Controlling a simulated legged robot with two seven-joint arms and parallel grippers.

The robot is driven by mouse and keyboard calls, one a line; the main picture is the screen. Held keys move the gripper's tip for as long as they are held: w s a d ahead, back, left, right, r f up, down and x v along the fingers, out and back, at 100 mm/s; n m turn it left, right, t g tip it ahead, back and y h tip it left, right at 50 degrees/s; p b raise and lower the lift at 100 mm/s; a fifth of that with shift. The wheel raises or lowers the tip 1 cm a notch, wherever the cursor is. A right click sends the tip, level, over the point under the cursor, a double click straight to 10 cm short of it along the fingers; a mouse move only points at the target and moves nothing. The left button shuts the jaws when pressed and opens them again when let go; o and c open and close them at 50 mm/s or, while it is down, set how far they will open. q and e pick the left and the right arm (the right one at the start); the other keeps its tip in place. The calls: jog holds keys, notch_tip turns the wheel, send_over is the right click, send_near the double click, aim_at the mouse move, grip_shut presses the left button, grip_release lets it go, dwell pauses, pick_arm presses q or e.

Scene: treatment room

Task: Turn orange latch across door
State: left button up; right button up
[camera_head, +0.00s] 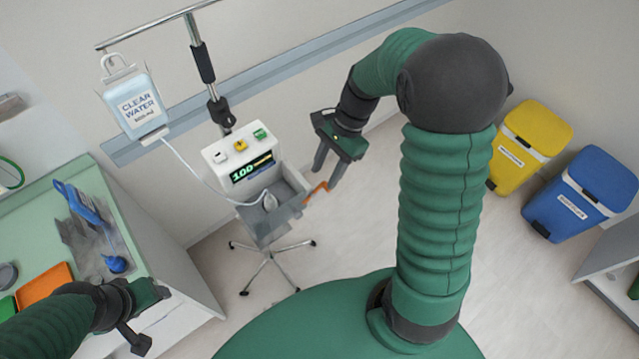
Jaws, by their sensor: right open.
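The orange latch (316,191) sits at the right edge of the open grey compartment on the white pump unit (238,158). The compartment's grey door or wall (286,213) is at its front right; I cannot tell which. My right gripper (327,180) is open, with its two fingers pointing down at the latch. The fingertips are close to the latch, and I cannot tell if they touch it. My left gripper (146,318) is over the front of the green counter, far from the pump; its jaws do not show clearly.
The wheeled stand's base (270,262) is below. Yellow (528,140) and blue (584,190) bins stand at right. The counter (45,235) holds several items.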

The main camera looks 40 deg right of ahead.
aim_at(325, 186)
jog(key=f, duration=0.1)
jog(key=d+f, duration=0.1)
jog(key=f, duration=0.2)
jog(key=shift+w+d+f, duration=0.15)
jog(key=shift+w+d, duration=0.05)
jog(key=shift+d, duration=0.05)
jog(key=shift+s+d+f+y, duration=0.15)
jog(key=shift+s+d+f, duration=0.05)
jog(key=shift+d+f, duration=0.25)
jog(key=shift+s+d+f+y, duration=0.15)
jog(key=shift+d+f, duration=0.2)
jog(key=shift+d, duration=0.05)
jog(key=a, duration=0.3)
jog(key=shift+w+a+r, duration=0.15)
jog(key=shift+a+r, duration=0.2)
jog(key=shift+a, duration=0.05)
jog(key=c, duration=0.5)
jog(key=shift+c, duration=1.2)
jog(key=shift+d, duration=0.3)
grip_shut()
pick_arm(q)
jog(key=d, duration=0.3)
jog(key=shift+w+d+r, duration=0.1)
jog(key=shift+w+r, duration=0.1)
jog(key=shift+w, duration=0.05)
pick_arm(e)
jog(key=shift+d+f, duration=0.2)
jog(key=shift+d, duration=0.5)
